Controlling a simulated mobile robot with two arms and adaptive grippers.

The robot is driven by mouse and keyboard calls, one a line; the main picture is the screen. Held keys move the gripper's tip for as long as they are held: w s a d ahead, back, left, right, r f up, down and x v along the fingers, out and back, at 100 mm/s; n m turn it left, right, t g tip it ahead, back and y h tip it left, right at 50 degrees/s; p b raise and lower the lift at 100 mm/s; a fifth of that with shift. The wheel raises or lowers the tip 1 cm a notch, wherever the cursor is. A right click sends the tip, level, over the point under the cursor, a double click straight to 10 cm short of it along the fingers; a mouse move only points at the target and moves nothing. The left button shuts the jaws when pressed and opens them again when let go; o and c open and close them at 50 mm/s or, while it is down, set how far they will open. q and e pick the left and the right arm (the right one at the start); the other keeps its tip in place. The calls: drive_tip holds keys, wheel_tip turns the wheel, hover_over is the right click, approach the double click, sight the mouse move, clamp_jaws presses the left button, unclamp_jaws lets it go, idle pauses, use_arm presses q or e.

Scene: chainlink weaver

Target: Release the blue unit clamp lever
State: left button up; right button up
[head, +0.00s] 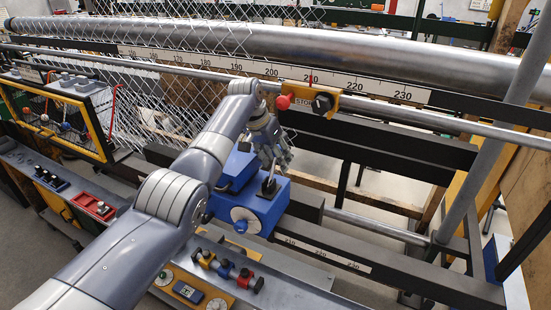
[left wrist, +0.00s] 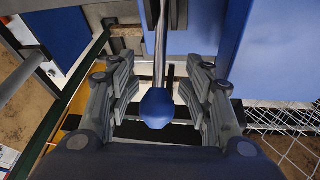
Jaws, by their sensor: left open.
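The blue unit (head: 258,206) is a blue box with a white round dial on its front, mounted on the rail of the machine. Its clamp lever (head: 269,186) rises from the top as a thin metal rod. In the left wrist view the lever ends in a blue knob (left wrist: 157,108). My left gripper (head: 275,162) is just above the unit, and its open fingers (left wrist: 160,85) stand on both sides of the lever, with visible gaps to the knob. In the head view the fingers hide the knob.
A yellow block with a red stop button (head: 283,102) and black knob sits on the numbered rail behind the gripper. Chain-link mesh (head: 120,50) hangs at left. A grey front shelf (head: 285,272) carries controls. Long metal bars cross behind and right of the unit.

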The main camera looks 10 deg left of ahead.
use_arm(q)
drive_tip(key=v, duration=1.2)
